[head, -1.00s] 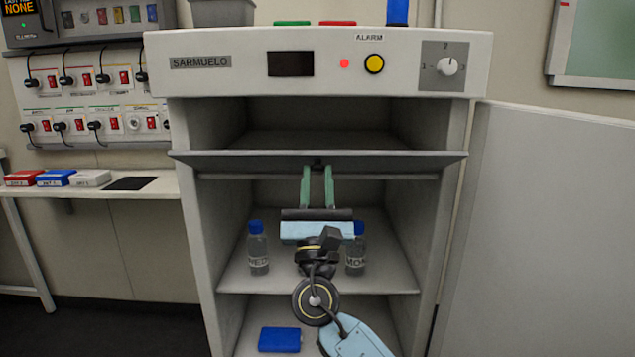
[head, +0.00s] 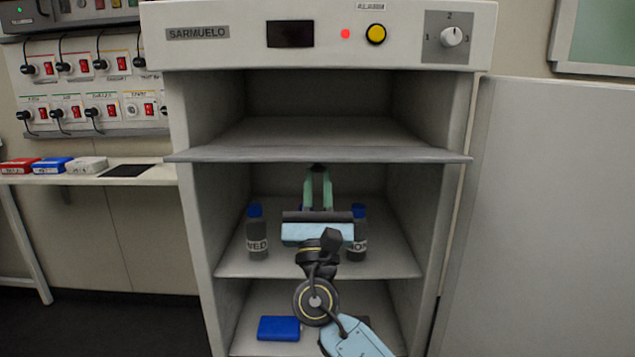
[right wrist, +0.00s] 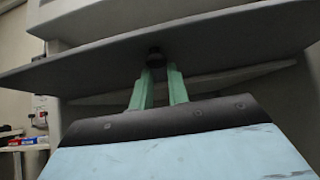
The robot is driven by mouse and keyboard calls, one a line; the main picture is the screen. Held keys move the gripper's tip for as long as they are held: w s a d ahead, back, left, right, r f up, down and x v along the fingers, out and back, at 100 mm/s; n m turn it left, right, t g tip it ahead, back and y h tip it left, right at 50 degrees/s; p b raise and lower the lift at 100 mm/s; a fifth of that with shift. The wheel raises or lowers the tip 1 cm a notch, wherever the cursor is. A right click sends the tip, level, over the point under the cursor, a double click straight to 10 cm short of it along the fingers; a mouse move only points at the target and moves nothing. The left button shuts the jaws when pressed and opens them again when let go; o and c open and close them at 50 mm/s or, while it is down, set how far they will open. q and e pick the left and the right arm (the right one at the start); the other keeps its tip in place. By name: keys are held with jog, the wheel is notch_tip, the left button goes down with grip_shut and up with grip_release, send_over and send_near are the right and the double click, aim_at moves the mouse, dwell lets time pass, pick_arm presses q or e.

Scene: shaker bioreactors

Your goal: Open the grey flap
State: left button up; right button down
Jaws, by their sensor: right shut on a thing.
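The grey flap (head: 230,156) is at the top compartment of the cabinet and lies about level, sticking out at the front like a shelf. The compartment above it shows open and empty. In the right wrist view the flap (right wrist: 95,72) spans the picture from below, with a small dark knob (right wrist: 155,57) on it. My right gripper (head: 318,170) is under the flap's front edge, its green fingers shut on the knob. The fingers (right wrist: 157,72) also show there, one on each side of the knob. My left gripper is not in view.
Two blue-capped bottles (head: 257,235) (head: 358,235) stand on the middle shelf, either side of my right gripper. A blue box (head: 278,328) lies on the lower shelf. The cabinet door (head: 555,200) stands open at the right. A side bench (head: 90,178) is at the left.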

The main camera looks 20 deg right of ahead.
jog(key=c, duration=2.1)
grip_release()
jog(key=shift+w+d+f, duration=0.1)
jog(key=shift+w, duration=0.1)
jog(key=o, duration=0.9)
jog(key=shift+s+r, duration=0.15)
jog(key=shift+r, duration=0.05)
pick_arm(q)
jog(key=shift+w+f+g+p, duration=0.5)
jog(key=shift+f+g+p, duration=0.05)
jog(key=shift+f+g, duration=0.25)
pick_arm(e)
jog(key=v, duration=1.3)
jog(key=shift+f, duration=0.25)
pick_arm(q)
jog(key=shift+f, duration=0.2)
